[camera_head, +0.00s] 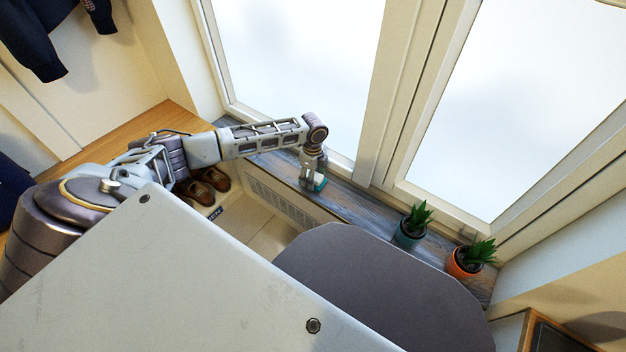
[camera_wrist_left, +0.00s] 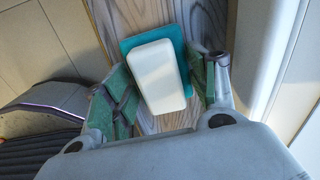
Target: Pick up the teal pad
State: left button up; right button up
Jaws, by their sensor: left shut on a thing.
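The teal pad (camera_wrist_left: 133,46) shows in the left wrist view as a flat teal slab under a white block (camera_wrist_left: 160,76). I cannot tell whether block and slab are one piece. My left gripper (camera_wrist_left: 168,80) is shut on it, with a green-faced finger on each side. In the head view the gripper (camera_head: 312,182) points down at the window sill, and a bit of the teal pad (camera_head: 320,184) shows at its tip. Whether the pad still touches the sill is unclear. My right gripper is not in view.
The grey wooden sill (camera_head: 352,204) runs below the window. A plant in a teal pot (camera_head: 409,234) and one in an orange pot (camera_head: 464,264) stand farther right along it. Brown shoes (camera_head: 205,185) are below my left arm.

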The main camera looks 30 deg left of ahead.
pick_arm(q)
jog(key=shift+c, duration=0.7)
jog(key=shift+r, duration=0.1)
